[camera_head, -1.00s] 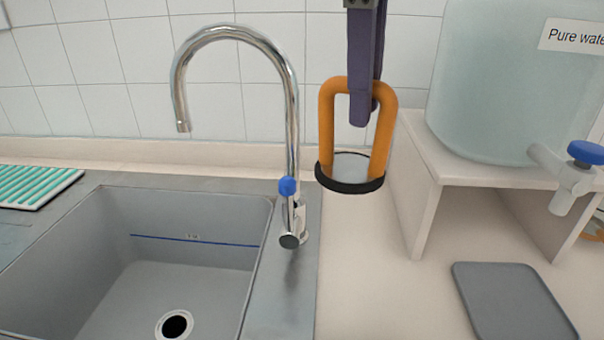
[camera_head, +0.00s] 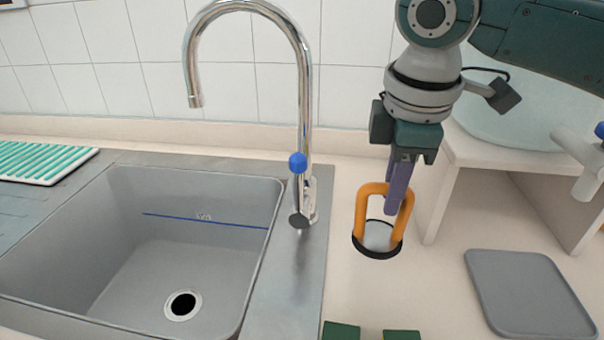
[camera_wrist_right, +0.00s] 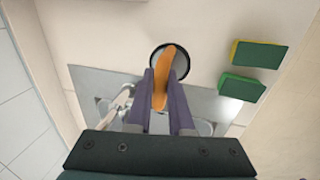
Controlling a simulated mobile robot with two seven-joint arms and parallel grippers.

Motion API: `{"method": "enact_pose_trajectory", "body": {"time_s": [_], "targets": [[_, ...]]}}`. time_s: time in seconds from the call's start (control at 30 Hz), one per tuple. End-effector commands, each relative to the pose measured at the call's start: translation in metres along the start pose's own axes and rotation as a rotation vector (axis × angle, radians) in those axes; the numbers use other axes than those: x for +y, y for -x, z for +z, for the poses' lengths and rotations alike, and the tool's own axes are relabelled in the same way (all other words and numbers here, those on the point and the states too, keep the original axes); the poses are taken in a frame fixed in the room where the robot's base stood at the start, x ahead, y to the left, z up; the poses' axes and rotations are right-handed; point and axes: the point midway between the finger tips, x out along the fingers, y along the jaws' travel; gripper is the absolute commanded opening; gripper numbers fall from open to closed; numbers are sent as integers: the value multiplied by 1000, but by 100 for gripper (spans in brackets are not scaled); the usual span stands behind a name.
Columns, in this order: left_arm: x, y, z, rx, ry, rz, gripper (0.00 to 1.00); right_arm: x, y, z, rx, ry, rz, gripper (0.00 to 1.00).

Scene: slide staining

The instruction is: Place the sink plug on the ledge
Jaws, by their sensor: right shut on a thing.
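The sink plug (camera_head: 365,218) has an orange loop handle on a round, black-rimmed base. It is upright over the pale ledge (camera_head: 345,285), right of the sink and tap. I cannot tell if its base touches the surface. My right gripper (camera_head: 394,208) points down with its purple fingers shut on the handle. In the right wrist view the handle of the plug (camera_wrist_right: 165,68) lies between my fingers (camera_wrist_right: 163,80), and the dark rim shows beyond. The left gripper is not in view.
The grey sink (camera_head: 210,195) with its open drain (camera_head: 182,305) and the tall tap (camera_head: 304,110) are on the left. A shelf (camera_head: 490,150) and a grey mat (camera_head: 525,290) are on the right. Two green blocks (camera_wrist_right: 258,54) (camera_wrist_right: 242,87) lie near the plug.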

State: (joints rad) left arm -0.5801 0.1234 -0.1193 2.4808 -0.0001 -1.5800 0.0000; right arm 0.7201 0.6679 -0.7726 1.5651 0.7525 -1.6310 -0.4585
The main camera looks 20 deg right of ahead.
Motion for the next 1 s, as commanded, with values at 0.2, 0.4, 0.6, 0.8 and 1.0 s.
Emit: {"method": "enact_pose_trajectory", "body": {"time_s": [0.2, 0.4, 0.6, 0.8, 1.0], "targets": [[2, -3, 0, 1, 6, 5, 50, -4, -23, 0, 0, -1, 0, 0], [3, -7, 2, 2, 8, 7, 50, -11, -54, 0, -1, 0, -2, 0], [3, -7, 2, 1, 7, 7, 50, -12, -61, 0, 1, 0, 2, 0], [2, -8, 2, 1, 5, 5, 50, -12, -62, 0, 1, 0, 1, 0], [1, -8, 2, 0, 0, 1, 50, -13, -64, 0, 1, 0, 0, 33]]}}
